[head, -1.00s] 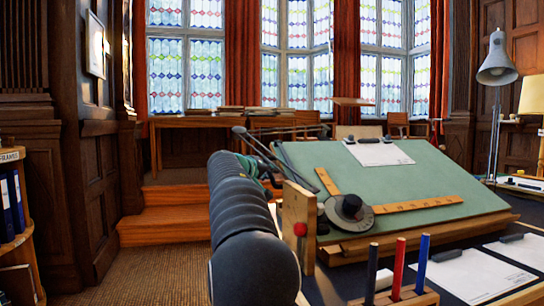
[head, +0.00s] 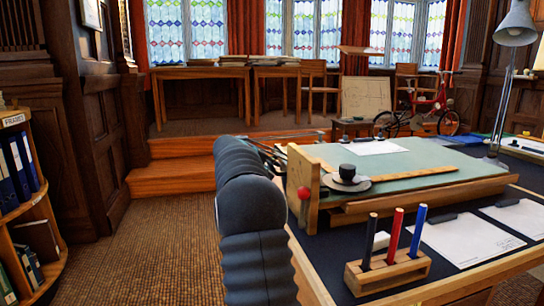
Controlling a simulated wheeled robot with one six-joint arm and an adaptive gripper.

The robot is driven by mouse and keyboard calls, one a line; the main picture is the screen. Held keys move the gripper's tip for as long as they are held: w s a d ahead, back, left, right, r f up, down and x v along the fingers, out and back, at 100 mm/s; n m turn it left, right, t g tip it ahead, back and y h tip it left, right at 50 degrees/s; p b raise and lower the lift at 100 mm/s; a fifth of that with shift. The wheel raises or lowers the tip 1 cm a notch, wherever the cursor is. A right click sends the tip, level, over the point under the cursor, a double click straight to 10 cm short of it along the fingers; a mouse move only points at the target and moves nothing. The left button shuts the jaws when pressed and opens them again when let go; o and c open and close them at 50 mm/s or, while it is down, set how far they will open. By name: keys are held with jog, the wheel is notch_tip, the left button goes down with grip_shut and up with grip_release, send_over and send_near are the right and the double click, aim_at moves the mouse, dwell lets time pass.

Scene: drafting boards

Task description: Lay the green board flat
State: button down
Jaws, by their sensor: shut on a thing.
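The green board (head: 420,153) is in the head view at centre right, on its wooden base (head: 400,203). Its surface lies at a shallow slant, close to flat. A white sheet (head: 377,147), a wooden rule (head: 410,173) and a round dark-topped weight (head: 347,177) lie on it. My gripper (head: 277,158) is at the board's left side, partly hidden behind my own arm. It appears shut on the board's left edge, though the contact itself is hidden. A red knob (head: 304,193) sits on the upright wooden side piece (head: 302,172) at the near left corner.
A wooden pen stand (head: 385,274) with black, red and blue pens stands on the dark tabletop in front. Papers (head: 470,245) lie to its right. A lamp (head: 514,28) rises at the right. Carpet (head: 150,240) at the left is clear, up to wooden steps (head: 172,178).

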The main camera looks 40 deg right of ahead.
jog(key=shift+f, duration=0.85)
jog(key=c, duration=1.4)
grip_release()
jog(key=shift+a, duration=0.1)
jog(key=shift+r, duration=0.2)
jog(key=shift+a+r, duration=0.2)
jog(key=w+v, duration=0.1)
jog(key=v, duration=1)
jog(key=shift+s+r, duration=0.2)
jog(key=shift+s, duration=0.25)
